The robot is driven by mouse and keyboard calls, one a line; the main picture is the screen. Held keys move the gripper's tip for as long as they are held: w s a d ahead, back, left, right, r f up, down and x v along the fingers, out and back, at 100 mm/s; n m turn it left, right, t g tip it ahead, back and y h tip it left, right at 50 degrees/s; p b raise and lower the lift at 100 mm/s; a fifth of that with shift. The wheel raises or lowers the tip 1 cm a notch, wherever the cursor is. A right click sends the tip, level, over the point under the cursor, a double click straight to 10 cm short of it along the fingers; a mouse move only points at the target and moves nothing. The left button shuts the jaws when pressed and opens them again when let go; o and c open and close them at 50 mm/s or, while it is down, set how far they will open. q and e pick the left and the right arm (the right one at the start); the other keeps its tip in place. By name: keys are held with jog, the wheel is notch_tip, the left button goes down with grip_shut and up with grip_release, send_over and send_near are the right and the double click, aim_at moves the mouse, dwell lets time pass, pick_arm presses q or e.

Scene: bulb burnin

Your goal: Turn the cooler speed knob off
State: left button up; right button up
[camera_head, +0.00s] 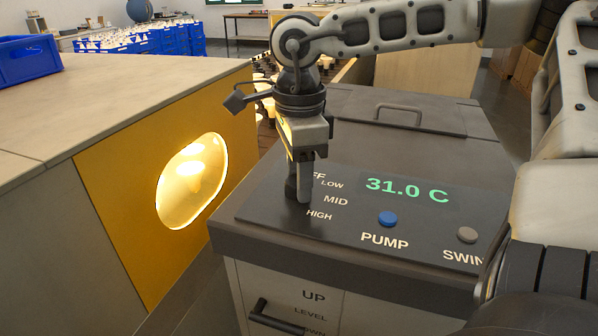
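The cooler's control panel (345,221) is dark and lies on top of the cooler (285,244). The speed knob (291,188) is dark and sits at the panel's left end, mostly hidden by my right gripper (302,188). The labels beside it read LOW, MID and HIGH, with OFF partly covered. The gripper points straight down with its fingers at the knob. I cannot tell whether they are closed on it, or which label the knob points to. My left gripper is not in view.
The panel shows 31.0 C, a blue PUMP button (387,218) and a grey SWING button (467,235). A lever handle (275,318) is on the cooler's front. A yellow-fronted cabinet (120,190) with a lit window stands left. A blue crate (27,60) sits on it.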

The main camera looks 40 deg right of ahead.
jog(key=c, duration=0.5)
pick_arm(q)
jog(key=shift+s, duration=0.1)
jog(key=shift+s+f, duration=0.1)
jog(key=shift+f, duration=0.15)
pick_arm(e)
jog(key=shift+n, duration=0.3)
jog(key=shift+n+b, duration=0.3)
jog(key=shift+b, duration=0.1)
jog(key=n+b, duration=0.1)
jog(key=n, duration=0.4)
jog(key=shift+b, duration=0.35)
jog(key=n, duration=0.6)
jog(key=shift+w, duration=0.1)
jog(key=n, duration=0.3)
jog(key=shift+n, duration=0.3)
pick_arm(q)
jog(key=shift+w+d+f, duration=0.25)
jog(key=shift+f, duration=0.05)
pick_arm(e)
jog(key=shift+n, duration=1.1)
